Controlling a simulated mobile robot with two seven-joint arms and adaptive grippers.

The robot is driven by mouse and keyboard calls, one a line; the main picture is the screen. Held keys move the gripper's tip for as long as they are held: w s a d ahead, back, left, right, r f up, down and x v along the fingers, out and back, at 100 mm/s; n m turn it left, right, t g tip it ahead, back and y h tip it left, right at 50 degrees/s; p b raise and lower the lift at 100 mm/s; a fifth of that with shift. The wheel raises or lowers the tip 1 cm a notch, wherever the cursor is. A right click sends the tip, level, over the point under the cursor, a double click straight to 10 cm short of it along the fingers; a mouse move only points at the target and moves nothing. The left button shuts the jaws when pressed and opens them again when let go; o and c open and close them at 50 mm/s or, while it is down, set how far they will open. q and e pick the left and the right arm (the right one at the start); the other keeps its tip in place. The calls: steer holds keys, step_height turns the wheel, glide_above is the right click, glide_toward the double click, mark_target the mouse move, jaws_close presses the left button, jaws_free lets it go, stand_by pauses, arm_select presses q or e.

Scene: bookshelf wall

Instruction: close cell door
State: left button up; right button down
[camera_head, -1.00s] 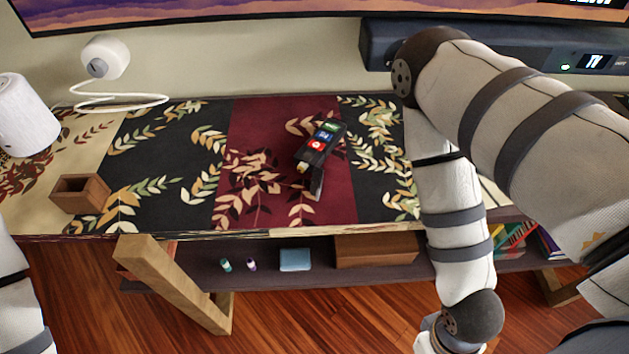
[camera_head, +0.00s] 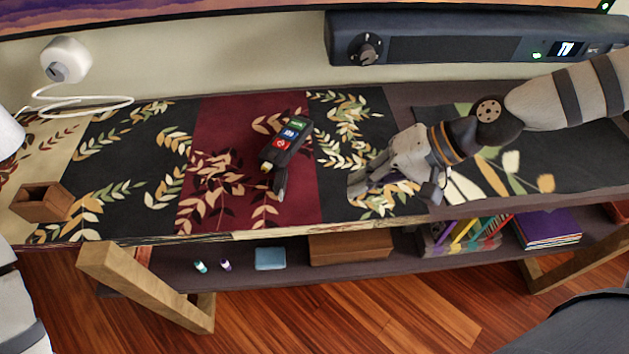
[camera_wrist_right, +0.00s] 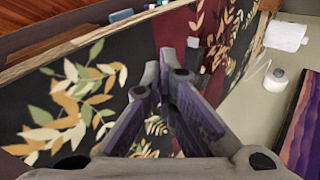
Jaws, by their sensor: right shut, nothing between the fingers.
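A black device (camera_head: 287,142) with green, blue and red coloured cells on its top lies on the red strip of the table runner. A small flap (camera_head: 279,181), which looks like an opened cell door, sticks out at its near end. My right gripper (camera_head: 354,188) is shut and empty over the black leafy part of the runner, to the right of the device and apart from it. In the right wrist view its fingers (camera_wrist_right: 168,80) are together and cover part of the runner; the device is not clearly seen there. My left gripper is not in view.
A wooden box (camera_head: 44,203) stands at the table's left end, with a white camera (camera_head: 65,60) and cable behind. A dark soundbar (camera_head: 450,40) runs along the back. The shelf below holds a wooden box (camera_head: 350,247) and books (camera_head: 545,226). The runner between gripper and device is clear.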

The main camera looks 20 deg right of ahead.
mark_target(312, 200)
steer(key=shift+w+d+r, duration=0.5)
steer(key=shift+w+r, duration=0.05)
steer(key=shift+r, duration=0.1)
steer(key=shift+w+f, duration=0.1)
steer(key=shift+f, duration=0.1)
steer(key=b+x, duration=0.4)
steer(key=x, duration=0.5)
steer(key=shift+a, duration=0.1)
steer(key=a, duration=0.1)
steer(key=w+a, duration=0.1)
steer(key=a, duration=0.1)
steer(key=shift+w+a, duration=0.2)
steer(key=shift+w, duration=0.15)
steer(key=shift+w+a+r, duration=0.1)
steer(key=shift+w+a, duration=0.2)
steer(key=shift+a, duration=0.15)
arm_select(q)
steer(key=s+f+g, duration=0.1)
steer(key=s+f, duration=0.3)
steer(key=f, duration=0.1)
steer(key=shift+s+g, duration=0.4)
